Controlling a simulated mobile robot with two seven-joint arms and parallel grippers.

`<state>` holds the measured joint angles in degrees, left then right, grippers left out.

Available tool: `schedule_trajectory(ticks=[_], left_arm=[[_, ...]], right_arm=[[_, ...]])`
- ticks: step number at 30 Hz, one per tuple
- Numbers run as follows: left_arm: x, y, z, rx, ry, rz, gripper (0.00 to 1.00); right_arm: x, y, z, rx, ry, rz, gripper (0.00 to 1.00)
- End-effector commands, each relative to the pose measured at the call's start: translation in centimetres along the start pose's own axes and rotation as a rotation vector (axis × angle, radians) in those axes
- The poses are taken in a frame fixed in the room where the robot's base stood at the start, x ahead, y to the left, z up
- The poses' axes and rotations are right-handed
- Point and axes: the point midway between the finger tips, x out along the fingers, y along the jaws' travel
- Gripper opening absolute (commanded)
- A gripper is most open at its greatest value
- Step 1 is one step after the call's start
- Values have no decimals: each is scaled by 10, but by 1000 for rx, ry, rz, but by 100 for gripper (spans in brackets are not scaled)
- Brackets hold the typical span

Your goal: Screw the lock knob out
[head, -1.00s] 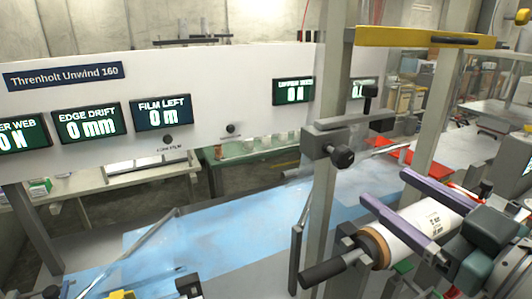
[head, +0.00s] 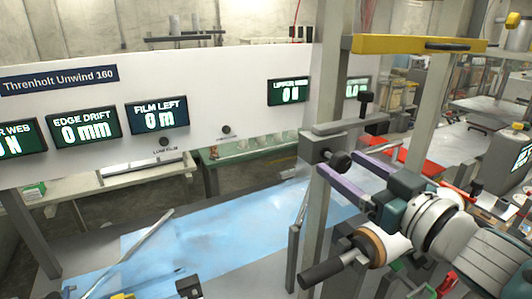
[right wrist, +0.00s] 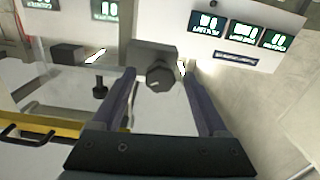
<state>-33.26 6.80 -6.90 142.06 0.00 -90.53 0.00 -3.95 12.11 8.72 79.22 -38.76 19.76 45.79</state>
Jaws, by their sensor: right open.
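The lock knob appears to be the dark round knob (head: 340,159) on the face of a grey block (head: 316,146) clamped on the upright post. My right gripper (head: 336,161) has its two purple fingers open, one on each side of this knob. The right wrist view shows the knob (right wrist: 158,77) between the open fingertips (right wrist: 157,72), with visible gaps on both sides. I see no contact, but exact depth is hard to tell. My left gripper is not in view.
A second dark knob on a stem (head: 366,101) stands above the block's arm. A yellow bar (head: 415,44) crosses above. A film roll (head: 372,240) and dark handle (head: 322,271) sit below my right arm. Blue film (head: 210,245) lies at the left.

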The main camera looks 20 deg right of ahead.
Motion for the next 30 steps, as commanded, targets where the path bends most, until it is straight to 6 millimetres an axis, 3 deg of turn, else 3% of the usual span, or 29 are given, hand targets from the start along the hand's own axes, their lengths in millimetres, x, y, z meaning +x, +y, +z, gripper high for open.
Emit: schedule_trajectory(ticks=[7,27,30], left_arm=[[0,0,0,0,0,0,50],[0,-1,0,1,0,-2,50],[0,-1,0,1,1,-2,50]], right_arm=[[1,0,0,0,1,-1,76],[0,0,0,-1,1,-1,1],[0,0,0,-1,1,-1,0]])
